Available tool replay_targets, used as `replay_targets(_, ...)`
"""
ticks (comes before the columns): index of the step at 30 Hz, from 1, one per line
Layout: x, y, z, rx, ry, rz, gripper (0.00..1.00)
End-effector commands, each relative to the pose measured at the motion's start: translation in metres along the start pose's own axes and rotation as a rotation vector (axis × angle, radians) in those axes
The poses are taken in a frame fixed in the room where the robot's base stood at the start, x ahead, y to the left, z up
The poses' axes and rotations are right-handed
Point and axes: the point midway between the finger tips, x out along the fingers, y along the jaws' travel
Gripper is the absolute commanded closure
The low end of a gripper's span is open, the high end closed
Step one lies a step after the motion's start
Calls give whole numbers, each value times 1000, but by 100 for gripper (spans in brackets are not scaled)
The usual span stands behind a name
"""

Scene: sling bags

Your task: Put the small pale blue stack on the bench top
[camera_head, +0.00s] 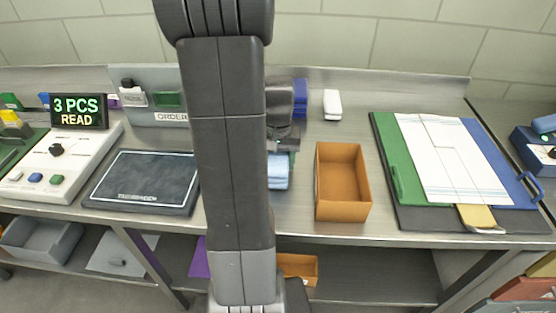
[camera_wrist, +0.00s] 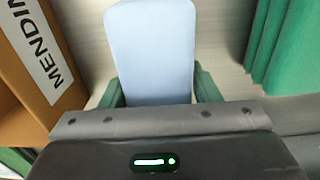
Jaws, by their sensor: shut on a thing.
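The small pale blue stack (camera_head: 278,172) is in the head view just right of my arm, over the bench top (camera_head: 400,222) and left of the orange-brown open box. My gripper (camera_head: 284,150) is above it. In the wrist view my gripper (camera_wrist: 160,92) has a green finger on each side of the pale blue stack (camera_wrist: 150,45) and is shut on it. I cannot tell whether the stack's underside touches the bench. My arm hides part of the bench around it.
The orange-brown box (camera_head: 342,182) stands close on the right; its labelled wall (camera_wrist: 38,60) shows in the wrist view. A white item (camera_head: 332,104) and dark blue stack (camera_head: 300,98) lie behind. A dark pad (camera_head: 143,181) lies left and a paper-covered board (camera_head: 450,160) right.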

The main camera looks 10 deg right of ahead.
Motion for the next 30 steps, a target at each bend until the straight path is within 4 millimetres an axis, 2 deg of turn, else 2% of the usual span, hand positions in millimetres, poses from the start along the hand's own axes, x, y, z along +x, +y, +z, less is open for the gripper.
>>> replay_targets(1, 3, 0, 0, 0, 0, 0, 71)
replay_targets(2, 3, 0, 0, 0, 0, 0, 42)
replay_targets(5, 2, 0, 0, 0, 0, 0, 22)
replay_targets(13, 2, 0, 0, 0, 0, 0, 22)
replay_targets(17, -6, 0, 0, 0, 2, 0, 22)
replay_targets(20, -21, 0, -1, 0, 5, -1, 22)
replay_targets(30, -93, 0, -1, 0, 5, -1, 22)
